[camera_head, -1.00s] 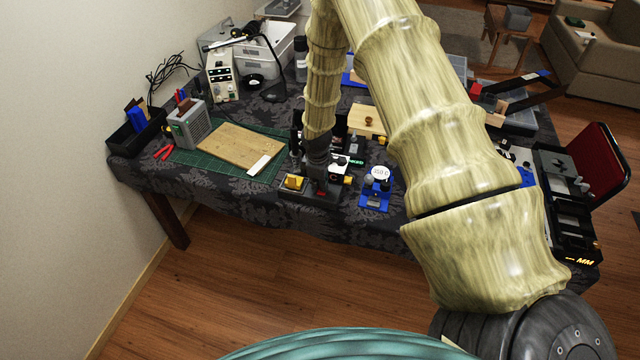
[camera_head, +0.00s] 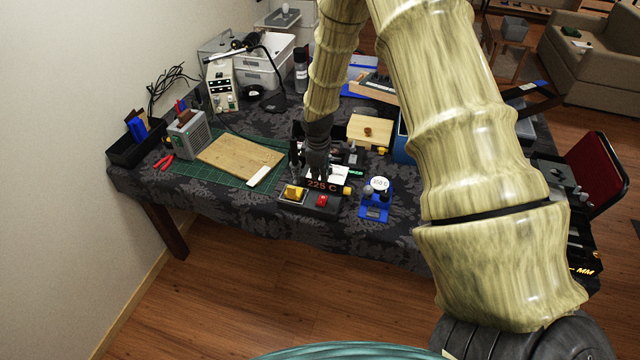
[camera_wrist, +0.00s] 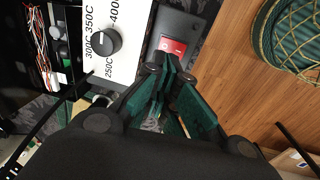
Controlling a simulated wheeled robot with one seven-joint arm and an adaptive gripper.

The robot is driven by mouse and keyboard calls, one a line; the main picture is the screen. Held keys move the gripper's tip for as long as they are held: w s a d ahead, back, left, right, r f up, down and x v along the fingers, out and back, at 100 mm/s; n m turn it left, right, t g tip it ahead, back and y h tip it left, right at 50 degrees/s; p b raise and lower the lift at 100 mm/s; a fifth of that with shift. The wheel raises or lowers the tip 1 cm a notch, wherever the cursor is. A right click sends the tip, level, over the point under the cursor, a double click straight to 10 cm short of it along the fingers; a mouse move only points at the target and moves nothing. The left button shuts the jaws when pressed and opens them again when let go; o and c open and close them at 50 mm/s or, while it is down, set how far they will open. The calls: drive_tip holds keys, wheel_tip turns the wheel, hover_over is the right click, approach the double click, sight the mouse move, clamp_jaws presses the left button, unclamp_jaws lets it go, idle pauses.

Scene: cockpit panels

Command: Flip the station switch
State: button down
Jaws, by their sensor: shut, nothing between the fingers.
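The station switch is a red rocker (camera_head: 322,201) on a dark base at the front edge of the table. It also shows in the wrist view (camera_wrist: 172,47), just beyond my fingertips. My gripper (camera_head: 318,177) is shut and empty, above and behind the switch in the head view. In the wrist view my gripper (camera_wrist: 168,72) has its fingertips close to the switch's near edge; I cannot tell whether they touch it. A white temperature dial panel (camera_wrist: 108,42) with a black knob is beside the switch.
A yellow switch block (camera_head: 293,193) stands left of the red switch, and a blue stand with a round dial (camera_head: 376,198) stands right. A wooden board on a green mat (camera_head: 195,178) lies to the left. The floor in front is clear.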

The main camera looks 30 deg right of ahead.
drive_tip(key=shift+w+d+r+b, duration=0.1)
drive_tip(key=shift+r+b, duration=0.3)
drive_tip(key=shift+r, duration=0.9)
drive_tip(key=shift+w+d+r+b, duration=0.1)
drive_tip(key=shift+r+b, duration=0.25)
drive_tip(key=shift+r, duration=0.9)
